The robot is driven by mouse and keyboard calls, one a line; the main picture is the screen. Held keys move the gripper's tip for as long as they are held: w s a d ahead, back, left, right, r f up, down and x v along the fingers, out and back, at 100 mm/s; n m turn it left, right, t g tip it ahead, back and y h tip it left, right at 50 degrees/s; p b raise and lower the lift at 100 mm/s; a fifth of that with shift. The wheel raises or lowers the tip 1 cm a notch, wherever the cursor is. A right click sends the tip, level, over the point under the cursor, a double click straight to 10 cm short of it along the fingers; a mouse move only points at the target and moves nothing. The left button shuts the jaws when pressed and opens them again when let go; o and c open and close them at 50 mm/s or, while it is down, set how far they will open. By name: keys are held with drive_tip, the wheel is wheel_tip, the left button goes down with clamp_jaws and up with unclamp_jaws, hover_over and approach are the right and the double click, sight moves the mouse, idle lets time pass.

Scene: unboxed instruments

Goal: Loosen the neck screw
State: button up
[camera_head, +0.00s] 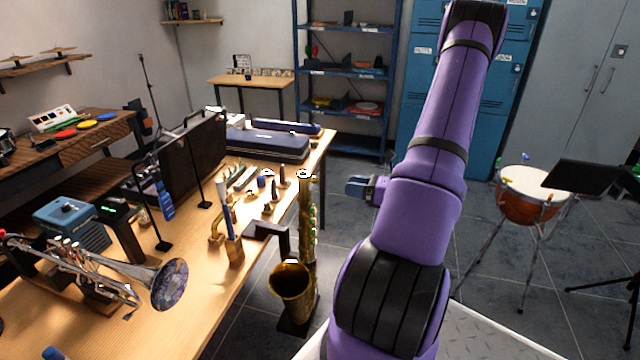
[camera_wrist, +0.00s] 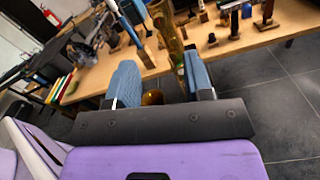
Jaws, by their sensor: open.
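A brass saxophone (camera_head: 306,215) stands upright on a dark stand at the table's right edge, its bell (camera_head: 291,284) low and facing me. Its neck screw is too small to make out. My gripper (camera_head: 352,188) is right of the saxophone's upper body in the head view, pointing left, with a visible gap between them. In the wrist view, my gripper (camera_wrist: 160,72) has its two blue fingers spread with nothing held. The saxophone body (camera_wrist: 170,30) shows beyond and between the fingers, and part of the bell (camera_wrist: 152,98) shows lower down.
The wooden table (camera_head: 215,285) holds a trumpet (camera_head: 95,270), a blue box (camera_head: 65,215), a pen holder (camera_head: 234,250), several small upright pieces and dark cases (camera_head: 265,143). A drum (camera_head: 535,190) and a black music stand (camera_head: 598,176) are at right. The floor beside the saxophone is clear.

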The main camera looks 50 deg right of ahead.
sight(314, 180)
drive_tip(key=x, duration=0.9)
drive_tip(key=shift+w, duration=0.35)
drive_tip(key=shift+a, duration=0.15)
clamp_jaws()
